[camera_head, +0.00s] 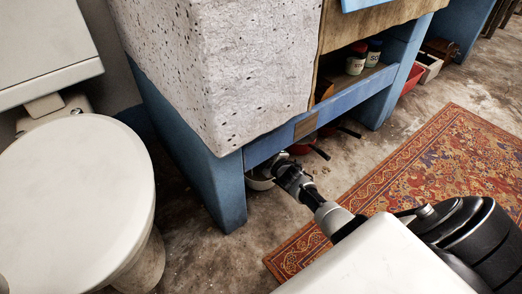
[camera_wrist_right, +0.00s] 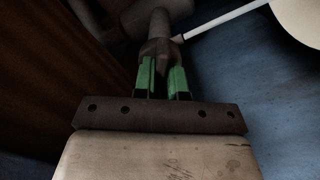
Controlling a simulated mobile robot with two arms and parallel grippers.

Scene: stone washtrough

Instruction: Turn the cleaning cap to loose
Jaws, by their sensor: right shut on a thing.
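My right gripper (camera_head: 281,166) reaches in under the stone trough (camera_head: 235,75), below the blue frame. In the right wrist view its green-padded fingers (camera_wrist_right: 161,78) are shut on a dim grey-brown fitting (camera_wrist_right: 158,49), which appears to be the cleaning cap. A round, pipe-like part (camera_wrist_right: 158,22) continues beyond it. The fingers and shadow hide part of the cap, and I cannot tell how far it is turned. In the head view the cap is not clearly visible. My left gripper is not in view.
A blue frame leg (camera_head: 226,190) stands just left of my gripper. A toilet (camera_head: 75,190) stands at left. A patterned rug (camera_head: 440,160) lies on the floor at right.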

